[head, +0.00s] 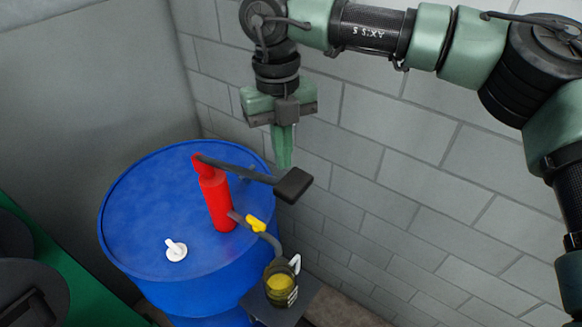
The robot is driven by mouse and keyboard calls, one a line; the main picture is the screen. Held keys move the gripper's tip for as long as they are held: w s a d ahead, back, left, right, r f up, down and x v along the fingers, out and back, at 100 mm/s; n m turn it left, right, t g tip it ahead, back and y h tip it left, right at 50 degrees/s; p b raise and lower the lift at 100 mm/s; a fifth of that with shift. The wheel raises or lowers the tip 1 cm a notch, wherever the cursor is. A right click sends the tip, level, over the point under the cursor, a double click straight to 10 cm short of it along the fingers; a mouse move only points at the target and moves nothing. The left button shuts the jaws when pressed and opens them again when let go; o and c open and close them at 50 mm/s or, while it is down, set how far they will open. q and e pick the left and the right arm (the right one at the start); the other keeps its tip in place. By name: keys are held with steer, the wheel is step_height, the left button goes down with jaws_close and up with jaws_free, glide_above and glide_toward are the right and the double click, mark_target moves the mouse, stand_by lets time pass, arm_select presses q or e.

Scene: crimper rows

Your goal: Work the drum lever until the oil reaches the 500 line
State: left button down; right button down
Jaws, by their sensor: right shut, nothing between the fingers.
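A blue drum (140,215) stands upright with a red hand pump (217,203) on its top. The pump's dark lever (240,170) slants down to the right and ends in a black handle (293,186). A grey spout with a yellow valve (256,224) curves down to a jug (281,284) holding yellow oil. The jug's marks are too small to read, so I cannot tell the oil level against the 500 line. My right gripper (282,160) is shut and empty, pointing down just above and behind the handle. My left gripper is not in view.
The jug stands on a small dark stand (308,287) beside the drum. A white cap (176,250) sits on the drum top. A grey block wall (420,190) is close behind and to the right. A green surface (75,275) is at lower left.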

step_height(320, 180, up, 8)
steer(key=b, duration=0.2)
steer(key=shift+w+a, duration=0.15)
steer(key=shift+w, duration=0.2)
steer(key=shift+f, duration=0.1)
stand_by(1.1)
steer(key=s+r+p, duration=0.1)
steer(key=p, duration=0.4)
steer(key=s+d+p, duration=0.1)
steer(key=p, duration=0.5)
steer(key=shift+s+d+r, duration=0.1)
steer(key=shift+s+r, duration=0.3)
steer(key=shift+f, duration=0.1)
